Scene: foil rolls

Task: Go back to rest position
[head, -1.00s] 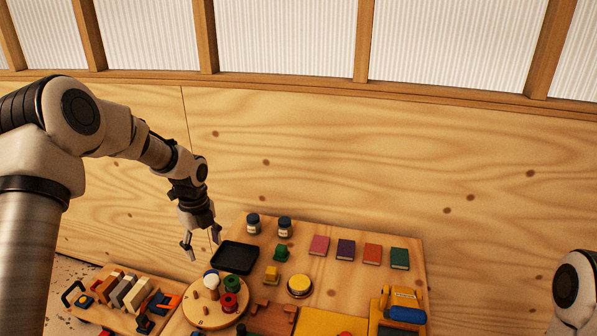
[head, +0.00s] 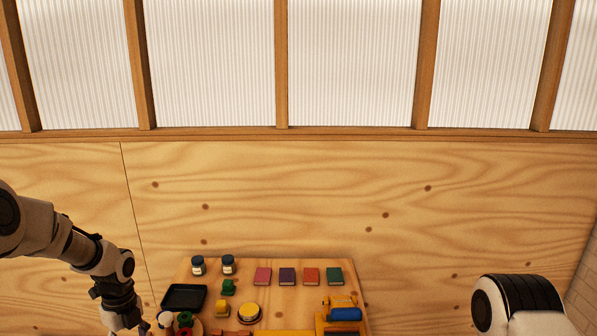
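My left gripper (head: 126,326) hangs pointing down at the lower left in the head view, beside the left end of the table. Its fingers look spread apart with nothing seen between them, though the bottom edge of the picture cuts off their tips. My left arm (head: 85,250) comes in from the left edge and slopes down to it. Of my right arm, a dark-ringed joint (head: 515,300) and a pale link show at the lower right. My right gripper is out of view.
The wooden table (head: 300,265) holds a black tray (head: 184,297), two jars (head: 213,266), several coloured books (head: 297,276), a yellow round piece (head: 249,312) and a yellow device with a blue roll (head: 345,314). A plywood wall stands behind.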

